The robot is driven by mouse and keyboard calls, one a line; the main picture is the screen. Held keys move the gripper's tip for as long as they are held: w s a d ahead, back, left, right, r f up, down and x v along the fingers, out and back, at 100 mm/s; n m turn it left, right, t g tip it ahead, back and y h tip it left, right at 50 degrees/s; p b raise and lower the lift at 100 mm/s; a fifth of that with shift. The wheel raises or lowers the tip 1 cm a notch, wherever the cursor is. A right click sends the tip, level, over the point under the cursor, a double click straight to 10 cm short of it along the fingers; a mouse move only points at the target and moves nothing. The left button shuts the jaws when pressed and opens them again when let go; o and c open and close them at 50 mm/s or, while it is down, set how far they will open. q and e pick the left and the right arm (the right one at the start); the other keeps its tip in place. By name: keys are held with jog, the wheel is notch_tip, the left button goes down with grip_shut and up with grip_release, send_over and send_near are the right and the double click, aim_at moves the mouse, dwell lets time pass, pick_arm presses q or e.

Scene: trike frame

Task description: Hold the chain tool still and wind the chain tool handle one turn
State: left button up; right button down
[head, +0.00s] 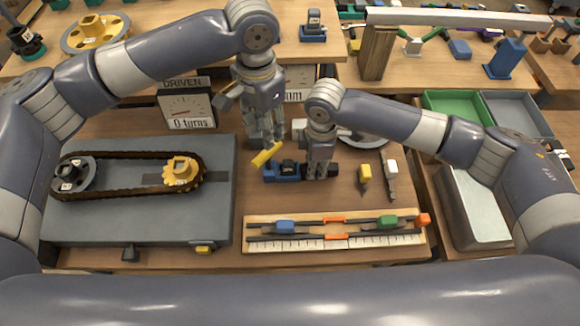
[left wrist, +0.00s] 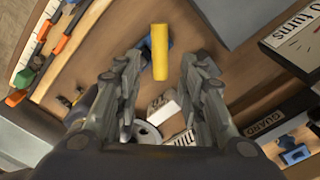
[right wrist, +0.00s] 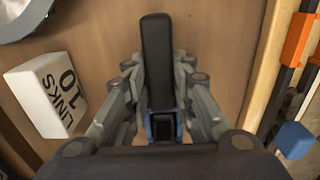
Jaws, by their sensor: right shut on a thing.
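The chain tool (head: 283,172) is a small blue body lying on the table. Its yellow handle (head: 267,153) sticks up at a slant and also shows in the left wrist view (left wrist: 160,52). My right gripper (head: 319,176) is shut on the tool's dark bar (right wrist: 157,60), with a blue part of the tool between its fingers. My left gripper (head: 266,141) points down just above the yellow handle. Its fingers are apart, and in the left wrist view the handle shows between and beyond the tips, with gaps on both sides. I see no contact.
A grey board (head: 130,222) with a chain on two sprockets stands left. A white dial reading "0 turns" (head: 188,108) is behind. A wooden rack (head: 335,231) with sliders lies in front. A yellow-tipped tool (head: 364,175) and a white-topped tool (head: 391,170) lie right.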

aim_at(267, 153)
pick_arm(q)
jog(key=shift+n, duration=0.5)
jog(key=shift+f, duration=4.85)
grip_shut()
